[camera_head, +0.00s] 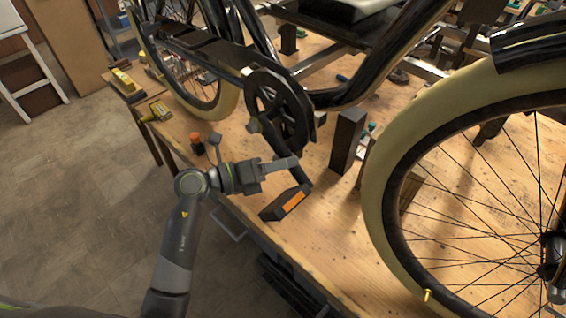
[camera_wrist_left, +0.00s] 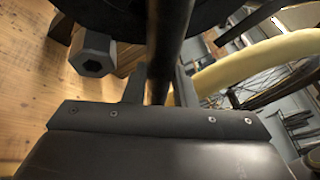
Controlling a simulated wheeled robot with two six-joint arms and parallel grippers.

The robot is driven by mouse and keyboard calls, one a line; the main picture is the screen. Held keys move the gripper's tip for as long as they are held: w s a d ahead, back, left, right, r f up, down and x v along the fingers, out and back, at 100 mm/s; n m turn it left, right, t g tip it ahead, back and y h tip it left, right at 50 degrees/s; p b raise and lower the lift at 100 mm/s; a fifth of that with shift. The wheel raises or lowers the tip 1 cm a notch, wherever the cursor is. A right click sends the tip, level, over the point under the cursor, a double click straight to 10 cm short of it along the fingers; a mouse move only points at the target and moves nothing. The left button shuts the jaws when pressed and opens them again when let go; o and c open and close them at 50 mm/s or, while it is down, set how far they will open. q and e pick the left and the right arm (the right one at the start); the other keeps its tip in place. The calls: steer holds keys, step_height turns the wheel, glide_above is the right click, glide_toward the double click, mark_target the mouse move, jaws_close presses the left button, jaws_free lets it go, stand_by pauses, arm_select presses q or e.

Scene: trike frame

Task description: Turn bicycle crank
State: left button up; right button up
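The black bicycle crank arm hangs from the chainring (camera_head: 274,104) down to a black pedal (camera_head: 288,203) with an orange reflector. My left gripper (camera_head: 284,164) reaches in from the left at the crank's lower half, above the pedal. In the left wrist view the dark crank arm (camera_wrist_left: 167,45) runs down between the two fingers. The fingers sit close on both sides and appear shut on it, though contact is partly hidden. A dark block with a hexagonal socket (camera_wrist_left: 92,56), perhaps the opposite pedal-side part, shows at left. My right gripper is not in view.
The trike frame stands over a wooden workbench (camera_head: 330,245). A large cream-tyred wheel (camera_head: 384,180) is at the right. A dark upright block (camera_head: 347,140) stands behind the pedal. An orange-capped item (camera_head: 196,143) and a yellow tool (camera_head: 160,109) lie near the bench's left edge.

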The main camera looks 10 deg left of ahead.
arm_select(q)
steer(key=o, duration=0.4)
steer(key=shift+o, duration=0.2)
steer(key=b+v, duration=0.4)
steer(key=v, duration=1.3)
steer(key=shift+s+a, duration=0.15)
steer(key=shift+a, duration=0.05)
